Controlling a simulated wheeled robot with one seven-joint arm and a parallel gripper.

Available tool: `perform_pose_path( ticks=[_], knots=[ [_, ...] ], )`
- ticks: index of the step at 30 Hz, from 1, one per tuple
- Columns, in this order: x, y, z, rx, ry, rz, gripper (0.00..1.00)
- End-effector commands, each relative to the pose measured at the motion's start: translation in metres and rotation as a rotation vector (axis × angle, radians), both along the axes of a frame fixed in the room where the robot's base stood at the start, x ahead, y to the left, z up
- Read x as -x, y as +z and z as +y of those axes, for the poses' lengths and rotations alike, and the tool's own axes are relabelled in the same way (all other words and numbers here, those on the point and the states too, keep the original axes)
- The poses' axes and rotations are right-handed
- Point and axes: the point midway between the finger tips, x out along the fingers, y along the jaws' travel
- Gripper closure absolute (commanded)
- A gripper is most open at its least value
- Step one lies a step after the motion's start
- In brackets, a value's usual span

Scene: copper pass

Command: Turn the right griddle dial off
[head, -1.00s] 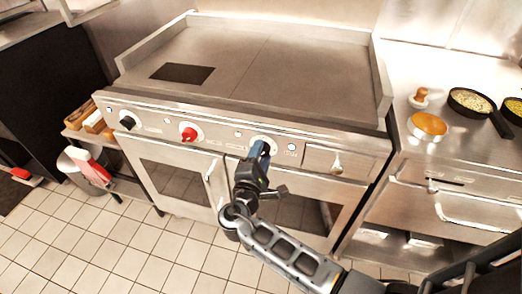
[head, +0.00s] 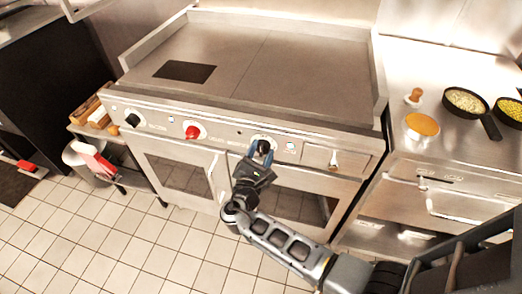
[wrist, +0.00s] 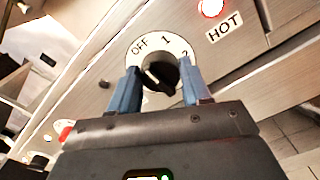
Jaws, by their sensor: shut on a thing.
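The right griddle dial (head: 264,147) is a black knob on a round white plate, on the right part of the griddle's front panel. In the wrist view the knob (wrist: 160,74) sits between my blue fingers, with OFF, 1 and 2 printed on the plate around it. A pale line on the knob lies toward the OFF side, but its exact setting is hard to tell. My gripper (head: 259,156) is shut on the knob, one finger on each side. It also shows in the wrist view (wrist: 160,84), tilted relative to the panel.
A red dial (head: 192,132) and a black left dial (head: 132,120) are on the same panel. A lit red lamp (wrist: 211,6) sits beside a HOT label (wrist: 225,27). Oven doors are below. Pans (head: 467,102) stand on the right counter. The tiled floor in front is open.

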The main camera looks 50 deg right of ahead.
Motion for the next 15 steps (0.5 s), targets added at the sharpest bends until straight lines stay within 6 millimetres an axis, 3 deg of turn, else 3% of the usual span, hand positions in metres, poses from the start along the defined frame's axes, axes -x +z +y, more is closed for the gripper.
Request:
perform_pose_path(
  ticks=[14, 15],
  knots=[
    [-0.0005, -0.0014, 0.0009, 0.002, 0.004, 0.014, 0.83],
    [-0.0006, -0.0013, 0.0010, 0.002, 0.004, 0.013, 0.50]
  ],
)
